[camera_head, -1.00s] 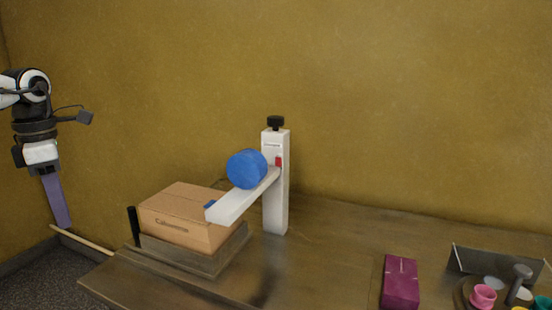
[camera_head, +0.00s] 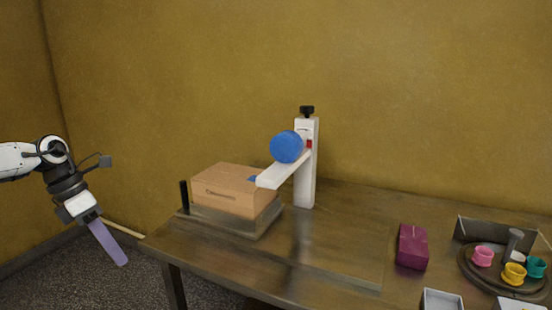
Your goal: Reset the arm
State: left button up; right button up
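My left arm comes in from the left edge, and its gripper (camera_head: 108,242) hangs in the air left of the table. It points down and to the right. A long flat purple piece extends from its white wrist part. I cannot tell whether this piece is a finger or something held, nor whether the gripper is open or shut. The gripper touches nothing else that I can see. My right gripper is not in view.
A wooden table (camera_head: 340,250) bears a cardboard box (camera_head: 228,190) on a dark base, a white stand (camera_head: 305,175) with a blue disc (camera_head: 286,147), a purple box (camera_head: 412,247) and a round tray (camera_head: 495,283) with small coloured cups. The space between arm and table is free.

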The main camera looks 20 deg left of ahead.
pick_arm(q)
jog(key=d+f+n+t+h, duration=0.3)
jog(key=d+f+n+t, duration=0.7)
jog(key=d+f+n, duration=1)
jog(key=s+d+f+n+g+y, duration=0.1)
jog(key=s+d+f+n+y, duration=0.1)
jog(key=s+d+f+n, duration=0.4)
jog(key=s+d+f+n+g+y, duration=0.2)
jog(key=s+d+f+n, duration=0.4)
jog(key=d+n, duration=0.5)
notch_tip(320, 180, down, 2)
jog(key=shift+s+d+f+n, duration=0.25)
jog(key=shift+d+n, duration=0.05)
jog(key=shift+d, duration=0.1)
